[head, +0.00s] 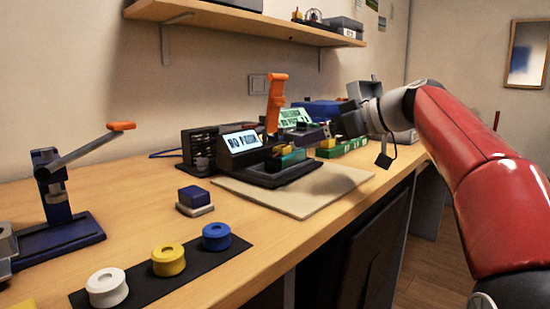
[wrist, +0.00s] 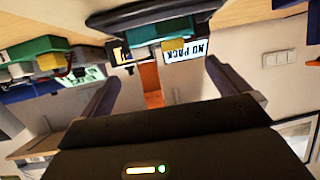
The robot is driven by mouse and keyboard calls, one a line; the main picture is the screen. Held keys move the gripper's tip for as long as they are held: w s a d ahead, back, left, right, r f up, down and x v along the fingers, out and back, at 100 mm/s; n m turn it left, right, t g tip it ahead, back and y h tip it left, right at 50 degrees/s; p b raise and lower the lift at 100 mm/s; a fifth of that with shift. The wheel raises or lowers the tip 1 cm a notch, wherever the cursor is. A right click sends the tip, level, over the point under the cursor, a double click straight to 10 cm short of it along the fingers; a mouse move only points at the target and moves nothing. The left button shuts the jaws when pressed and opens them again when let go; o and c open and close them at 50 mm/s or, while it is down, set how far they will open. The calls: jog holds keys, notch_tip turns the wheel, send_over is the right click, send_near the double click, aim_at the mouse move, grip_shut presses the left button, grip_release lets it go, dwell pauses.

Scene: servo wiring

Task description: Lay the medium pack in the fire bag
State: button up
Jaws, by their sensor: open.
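My gripper (head: 366,138) is open and empty above the right part of the bench. In the wrist view its two fingers (wrist: 165,78) stand wide apart, with nothing between their tips. A green pack with a yellow plug (head: 287,158) sits in the black cradle of the front station, whose screen reads "NO PACK" (head: 242,141). I cannot tell which pack is the medium one. I cannot make out the fire bag; a blue container (head: 318,108) stands behind, partly hidden.
An orange handle (head: 276,98) rises beside the screen. A pale mat (head: 300,195) lies in front, mostly clear. A lever press (head: 58,205) stands at left. White, yellow and blue spools (head: 168,259) sit on a dark strip. A shelf (head: 240,20) hangs above.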

aim_at(297, 153)
jog(key=x, duration=0.6)
jog(key=shift+w+a+f+p, duration=0.2)
jog(key=shift+w+p, duration=0.15)
jog(key=shift+p, duration=0.05)
jog(key=c, duration=1.3)
jog(key=shift+r, duration=0.1)
jog(key=shift+c, duration=0.5)
